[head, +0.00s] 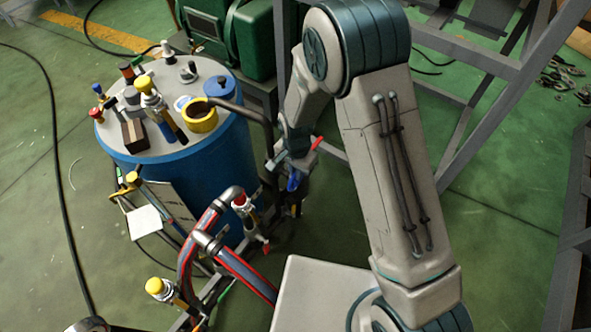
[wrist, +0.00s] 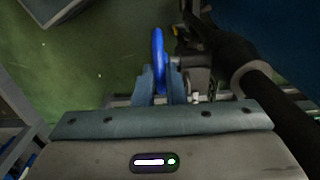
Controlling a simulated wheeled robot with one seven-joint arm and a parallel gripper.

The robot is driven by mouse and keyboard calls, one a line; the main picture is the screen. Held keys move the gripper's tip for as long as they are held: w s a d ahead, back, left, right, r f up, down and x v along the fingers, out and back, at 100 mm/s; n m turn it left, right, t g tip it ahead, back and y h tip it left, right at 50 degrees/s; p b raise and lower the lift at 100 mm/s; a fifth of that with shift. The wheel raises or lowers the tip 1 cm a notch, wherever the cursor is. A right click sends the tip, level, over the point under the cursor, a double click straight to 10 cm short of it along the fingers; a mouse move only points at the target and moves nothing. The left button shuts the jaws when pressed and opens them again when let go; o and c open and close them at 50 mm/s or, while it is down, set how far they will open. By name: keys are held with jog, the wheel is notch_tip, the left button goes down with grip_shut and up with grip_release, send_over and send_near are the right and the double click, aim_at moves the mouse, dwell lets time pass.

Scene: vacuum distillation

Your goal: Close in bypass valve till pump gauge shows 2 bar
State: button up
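A blue handwheel (wrist: 158,55) is seen nearly edge-on in the wrist view, on a dark metal valve body (wrist: 195,75). I take it for the bypass valve's handle. My gripper (wrist: 161,84) has one finger on each side of the wheel's near rim and appears closed on it. In the head view a bit of the blue handwheel (head: 293,181) shows below my gripper (head: 292,163), low beside the blue drum. The finger contact is too small to see there. I cannot make out a pump gauge or any reading in either view.
A blue drum (head: 190,180) with valves and fittings on its grey lid stands left of my arm. Red-lined pipes (head: 245,272) with small valves run in front of it. Grey steel framing (head: 510,100) stands at the right. Green floor is open at the far left.

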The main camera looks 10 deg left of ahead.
jog(key=shift+w, duration=0.15)
grip_shut()
jog(key=shift+w+d+g+y, duration=0.2)
jog(key=shift+w+g+y, duration=0.2)
jog(key=shift+g, duration=0.6)
jog(key=g, duration=0.1)
jog(key=w+g+y+b, duration=0.1)
jog(key=g, duration=0.1)
jog(key=shift+d+f, duration=0.2)
jog(key=shift+f, duration=0.15)
jog(key=g+y+b, duration=0.1)
jog(key=g, duration=0.1)
jog(key=w+f+g+y+b, duration=0.1)
jog(key=shift+w+d+g, duration=0.15)
jog(key=shift+d+g, duration=0.05)
jog(key=shift+g, duration=0.2)
jog(key=shift+w+d+f+g+y+b, duration=0.1)
jog(key=shift+f+g+y+b, duration=0.1)
jog(key=shift+g+b, duration=0.25)
jog(key=shift+w+f+g+y+b, duration=0.1)
jog(key=shift+g+y+b, duration=0.15)
jog(key=shift+g, duration=0.3)
jog(key=o, duration=0.7)
grip_release()
